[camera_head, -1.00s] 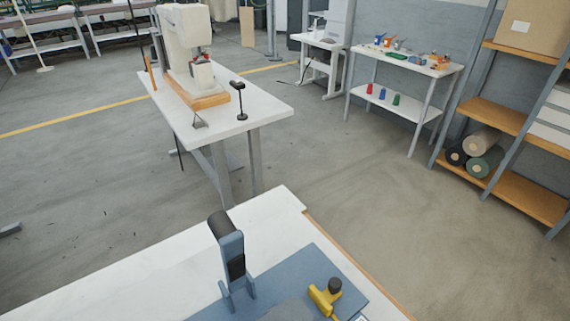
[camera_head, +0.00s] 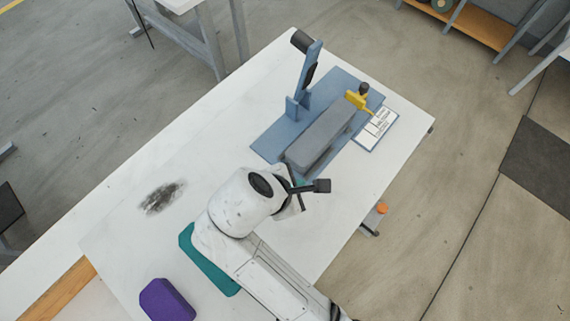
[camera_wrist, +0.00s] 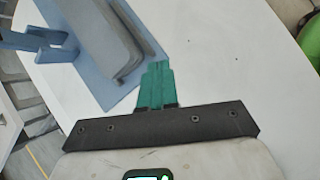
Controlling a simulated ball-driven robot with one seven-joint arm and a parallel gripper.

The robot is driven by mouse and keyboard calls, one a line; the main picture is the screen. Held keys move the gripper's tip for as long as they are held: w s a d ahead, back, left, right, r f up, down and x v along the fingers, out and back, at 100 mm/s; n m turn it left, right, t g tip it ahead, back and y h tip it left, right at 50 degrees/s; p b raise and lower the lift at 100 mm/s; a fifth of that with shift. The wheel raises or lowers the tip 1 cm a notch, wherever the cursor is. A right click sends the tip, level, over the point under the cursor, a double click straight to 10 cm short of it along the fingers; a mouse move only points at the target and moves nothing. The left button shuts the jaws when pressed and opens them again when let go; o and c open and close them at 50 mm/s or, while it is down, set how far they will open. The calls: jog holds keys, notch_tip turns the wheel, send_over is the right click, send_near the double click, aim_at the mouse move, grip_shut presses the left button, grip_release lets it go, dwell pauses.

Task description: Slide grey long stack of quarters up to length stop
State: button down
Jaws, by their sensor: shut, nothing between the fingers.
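The grey long stack of quarters (camera_head: 325,138) lies on the blue base plate (camera_head: 268,147) of the eyelet press. In the wrist view the grey stack (camera_wrist: 100,28) runs from the top edge to a rounded near end. The yellow length stop (camera_head: 356,100), with a dark knob, stands at the stack's far end; whether they touch I cannot tell. My gripper (camera_wrist: 158,68) has teal fingers, shut together and empty. Its tips are just off the stack's near end, apart from it in the picture. In the head view my arm mostly hides the gripper.
The press's upright blue lever (camera_head: 310,68) stands left of the stack. A printed card (camera_head: 376,129) lies at the plate's right. A purple block (camera_head: 166,300) and a teal piece (camera_head: 208,265) are at the near left. The white table (camera_head: 130,225) is otherwise clear, with a dark smudge (camera_head: 161,197).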

aim_at(293, 165)
jog(key=s+a+r+n+t, duration=0.2)
jog(key=s+a+r+n, duration=0.15)
jog(key=a+n, duration=0.4)
jog(key=shift+m+h, duration=0.45)
jog(key=shift+h, duration=0.05)
jog(key=b+x, duration=0.1)
jog(key=x, duration=0.1)
jog(key=a+b+x, duration=0.1)
jog(key=x, duration=0.2)
jog(key=w+b+x, duration=0.1)
jog(key=x, duration=0.1)
jog(key=shift+w+a+f+b, duration=0.15)
jog(key=shift+f+b, duration=0.2)
jog(key=w+d, duration=0.2)
jog(key=shift+w+f+p, duration=0.25)
jog(key=shift+w+p, duration=0.1)
jog(key=shift+w+d, duration=0.4)
jog(key=shift+w, duration=0.1)
